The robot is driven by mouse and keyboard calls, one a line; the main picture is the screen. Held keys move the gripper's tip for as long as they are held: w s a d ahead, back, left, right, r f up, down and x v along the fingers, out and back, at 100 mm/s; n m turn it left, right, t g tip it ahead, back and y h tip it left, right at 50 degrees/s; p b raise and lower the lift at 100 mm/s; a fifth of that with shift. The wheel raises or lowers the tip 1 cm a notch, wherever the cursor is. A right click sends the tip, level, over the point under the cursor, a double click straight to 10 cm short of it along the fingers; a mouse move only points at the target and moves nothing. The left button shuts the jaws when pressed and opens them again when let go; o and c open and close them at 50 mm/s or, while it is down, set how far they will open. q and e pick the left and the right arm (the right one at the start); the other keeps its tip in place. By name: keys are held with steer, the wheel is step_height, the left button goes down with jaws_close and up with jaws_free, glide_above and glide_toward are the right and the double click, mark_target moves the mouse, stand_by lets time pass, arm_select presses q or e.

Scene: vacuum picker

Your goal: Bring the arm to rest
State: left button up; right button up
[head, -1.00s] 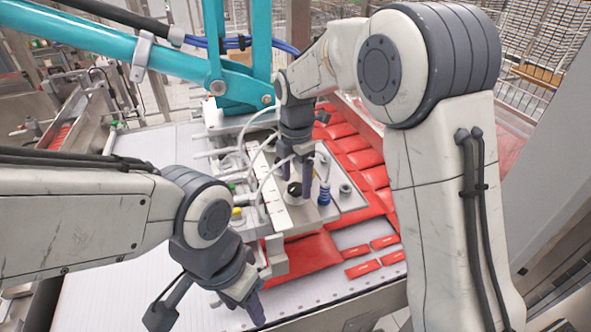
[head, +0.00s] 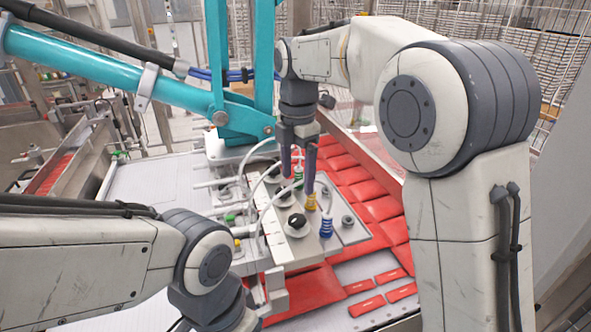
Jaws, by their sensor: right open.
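My left arm comes in low at the left. Its wrist is cut off by the bottom edge, and its fingers are out of the picture.
A teal picker arm (head: 110,70) crosses the upper left and reaches down behind the plate. Red packs (head: 372,185) lie to the right, and loose ones (head: 367,306) lie in front. White hoses (head: 243,172) loop at the plate's left.

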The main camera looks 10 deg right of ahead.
steer(key=s+f+m+b, duration=0.2)
steer(key=s+f+m, duration=0.3)
steer(key=s, duration=0.4)
steer(key=s+a+f+m+b, duration=0.1)
steer(key=s+f+m+b, duration=0.1)
steer(key=s+f+m, duration=0.4)
steer(key=s+f+m+y+b, duration=0.1)
steer(key=s+f+m, duration=0.4)
steer(key=s, duration=0.8)
steer(key=shift+s+a+f+m+b, duration=0.2)
steer(key=shift+a+f+m+b, duration=0.2)
steer(key=shift+f+b, duration=0.15)
